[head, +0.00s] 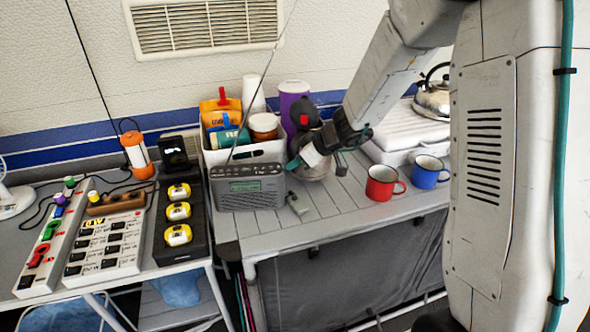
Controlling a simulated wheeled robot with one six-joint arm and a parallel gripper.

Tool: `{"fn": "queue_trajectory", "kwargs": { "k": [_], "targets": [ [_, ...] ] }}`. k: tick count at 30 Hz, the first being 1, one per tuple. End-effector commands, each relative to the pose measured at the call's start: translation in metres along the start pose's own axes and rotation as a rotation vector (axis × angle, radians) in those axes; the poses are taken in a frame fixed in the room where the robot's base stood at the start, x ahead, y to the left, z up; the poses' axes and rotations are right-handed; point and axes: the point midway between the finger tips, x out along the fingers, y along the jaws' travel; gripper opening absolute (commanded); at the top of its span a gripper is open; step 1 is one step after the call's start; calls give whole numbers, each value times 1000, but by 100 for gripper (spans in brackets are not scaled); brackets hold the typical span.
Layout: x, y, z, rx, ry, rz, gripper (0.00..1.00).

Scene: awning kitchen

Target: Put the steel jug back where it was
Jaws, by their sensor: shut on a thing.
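The steel jug (314,172) is at the back left of the grey slatted table (345,200), just right of the radio. Its rounded steel lower part shows below my gripper, and a black top with a red spot shows above. My gripper (303,160) reaches in from the upper right and is shut on the jug, hiding its middle. I cannot tell whether the jug's base touches the table.
A radio (247,188) and a white bin (222,157) stand left of the jug, a purple tumbler (292,92) behind it. A red mug (380,183), blue mug (425,173) and kettle (433,100) are to the right. The table's front middle is clear.

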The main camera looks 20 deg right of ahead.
Motion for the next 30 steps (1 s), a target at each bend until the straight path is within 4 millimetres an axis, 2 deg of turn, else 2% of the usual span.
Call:
{"fn": "queue_trajectory", "kwargs": {
  "k": [6, 16, 17, 18, 19, 26, 30],
  "targets": [
    [17, 0, 17, -2, 0, -2, 0],
    [18, 0, 19, -2, 0, 0, 0],
    [18, 0, 20, 0, -1, -1, 20],
    [18, 0, 20, 0, -1, -1, 31],
    [18, 0, 19, 0, -1, -1, 33],
    [18, 0, 19, -1, -1, -1, 33],
    [8, 0, 18, -1, 0, 1, 33]
  ]
}}
